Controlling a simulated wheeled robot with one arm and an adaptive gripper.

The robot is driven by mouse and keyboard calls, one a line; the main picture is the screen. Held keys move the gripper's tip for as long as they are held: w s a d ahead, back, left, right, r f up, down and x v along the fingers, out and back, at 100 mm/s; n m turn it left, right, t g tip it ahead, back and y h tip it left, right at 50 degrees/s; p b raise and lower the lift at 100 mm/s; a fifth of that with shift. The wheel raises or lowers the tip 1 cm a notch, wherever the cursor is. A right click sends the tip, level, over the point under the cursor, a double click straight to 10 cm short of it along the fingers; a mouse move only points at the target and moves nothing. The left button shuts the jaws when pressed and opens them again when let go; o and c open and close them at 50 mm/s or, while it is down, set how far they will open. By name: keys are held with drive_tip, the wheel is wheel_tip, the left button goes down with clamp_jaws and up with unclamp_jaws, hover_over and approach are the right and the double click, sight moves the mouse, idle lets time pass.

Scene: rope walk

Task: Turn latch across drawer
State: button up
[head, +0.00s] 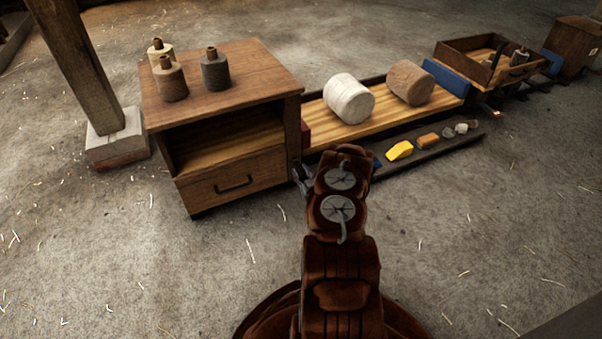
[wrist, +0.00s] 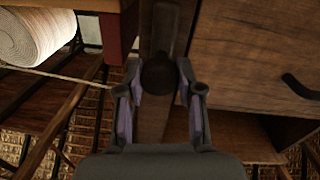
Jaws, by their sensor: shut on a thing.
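The wooden cabinet's drawer (head: 235,185) is closed flush in the head view, with a dark bar handle (head: 234,186). The drawer front also shows at the right in the wrist view (wrist: 250,70). The dark latch (wrist: 166,32) has a round knob end between my fingers. Its bar points up in the wrist view along the narrow wooden post, beside the drawer front rather than across it. My gripper (wrist: 160,80) is shut on the latch, one finger on each side. In the head view my gripper (head: 302,181) is at the cabinet's right front edge, where my arm hides the latch.
Several spools (head: 215,70) stand on the cabinet top. A white roll (head: 349,98) and a brown roll (head: 410,82) lie on the long bench to the right. A low shelf (head: 380,165) holds small items, including a yellow block (head: 399,151). Floor in front is clear.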

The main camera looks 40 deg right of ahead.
drive_tip(key=shift+r+p, duration=0.1)
drive_tip(key=shift+p, duration=0.2)
drive_tip(key=shift+m+p, duration=0.55)
drive_tip(key=shift+m, duration=0.25)
drive_tip(key=shift+a+m+p, duration=0.1)
drive_tip(key=shift+m+p, duration=0.45)
drive_tip(key=shift+m, duration=0.15)
drive_tip(key=m+p, duration=0.2)
drive_tip(key=m, duration=0.7)
drive_tip(key=shift+m+y, duration=0.4)
drive_tip(key=m, duration=0.4)
drive_tip(key=shift+m, duration=0.4)
